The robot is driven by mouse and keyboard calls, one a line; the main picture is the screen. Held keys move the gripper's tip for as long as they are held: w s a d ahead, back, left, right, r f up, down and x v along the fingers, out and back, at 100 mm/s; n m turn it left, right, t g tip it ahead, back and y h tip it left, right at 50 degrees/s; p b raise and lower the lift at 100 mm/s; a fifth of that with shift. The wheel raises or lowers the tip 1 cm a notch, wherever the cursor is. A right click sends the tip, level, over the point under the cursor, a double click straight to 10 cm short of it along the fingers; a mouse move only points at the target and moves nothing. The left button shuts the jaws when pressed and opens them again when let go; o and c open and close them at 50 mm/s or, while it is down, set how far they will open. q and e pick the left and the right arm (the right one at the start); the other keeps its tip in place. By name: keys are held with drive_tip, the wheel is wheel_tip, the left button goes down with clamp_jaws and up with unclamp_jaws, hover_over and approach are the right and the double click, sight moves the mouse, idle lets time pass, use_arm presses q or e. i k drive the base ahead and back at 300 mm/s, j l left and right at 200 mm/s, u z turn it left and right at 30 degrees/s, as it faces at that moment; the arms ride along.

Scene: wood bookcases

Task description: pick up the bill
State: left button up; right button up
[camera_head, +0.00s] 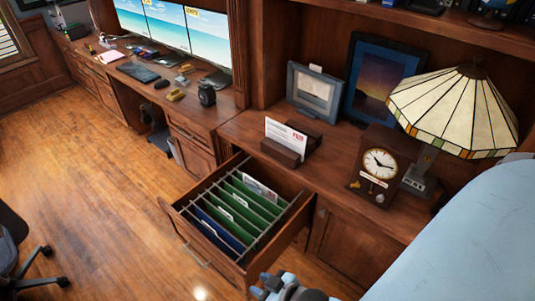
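The bill seems to be the white paper with red print (286,135); its text is too small to read. It stands upright, leaning slightly, in a small wooden letter holder (283,153) on the desktop. My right gripper (284,288) shows only in part at the bottom edge, in front of the open drawer, well below and apart from the paper. Its fingers are not clear enough to tell whether it is open or shut. My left gripper is out of view.
An open drawer (185,213) with green and blue hanging folders and some papers juts out below the holder. A clock (376,166), a stained-glass lamp (455,110) and picture frames (314,92) stand nearby. Monitors are at the back left. The floor at left is mostly clear.

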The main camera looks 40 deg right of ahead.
sight(296, 142)
drive_tip(key=z, duration=1.35)
